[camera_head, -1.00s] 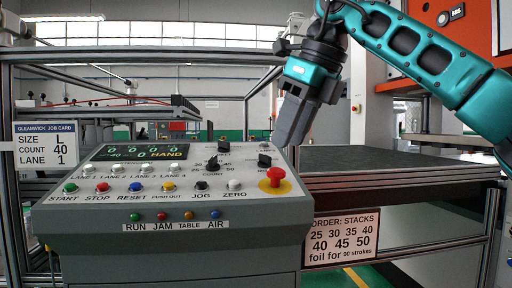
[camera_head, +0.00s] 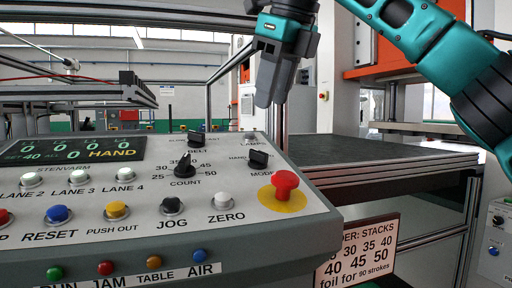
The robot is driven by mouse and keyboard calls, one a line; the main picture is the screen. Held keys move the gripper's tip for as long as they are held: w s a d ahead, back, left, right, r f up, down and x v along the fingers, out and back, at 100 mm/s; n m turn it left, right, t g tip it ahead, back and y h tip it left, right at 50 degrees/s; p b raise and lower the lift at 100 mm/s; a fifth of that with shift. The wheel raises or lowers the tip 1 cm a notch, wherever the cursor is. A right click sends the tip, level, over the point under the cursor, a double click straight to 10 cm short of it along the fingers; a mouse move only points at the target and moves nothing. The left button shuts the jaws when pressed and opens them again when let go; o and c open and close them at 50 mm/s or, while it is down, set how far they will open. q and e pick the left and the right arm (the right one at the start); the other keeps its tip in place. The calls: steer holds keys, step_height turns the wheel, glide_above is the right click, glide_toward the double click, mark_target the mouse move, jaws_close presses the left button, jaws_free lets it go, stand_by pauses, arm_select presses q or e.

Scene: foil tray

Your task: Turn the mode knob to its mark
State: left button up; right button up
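The mode knob (camera_head: 258,159) is a small black bar-shaped knob near the top right of the sloping grey control panel (camera_head: 225,180). The label under it is partly readable as "MODE", and part of the word "HAND" shows to its left. The exact mark that it points at is too small to tell. My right gripper (camera_head: 265,103) hangs fingers down, above and beyond the knob, apart from it. Its fingers overlap as one grey shape, so any gap is hidden. My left gripper is not in view.
A red mushroom button (camera_head: 285,183) on a yellow disc sits just below the mode knob. The count knob (camera_head: 184,167) and belt knob (camera_head: 195,139) are to the left. The display (camera_head: 88,149) reads HAND. A dark flat table (camera_head: 370,152) lies to the right.

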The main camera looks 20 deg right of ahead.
mark_target(258, 151)
steer(key=b+x, duration=0.1)
steer(key=x, duration=0.9)
steer(key=shift+w+f, duration=0.15)
steer(key=shift+w, duration=0.05)
steer(key=shift+c, duration=0.6)
jaws_close()
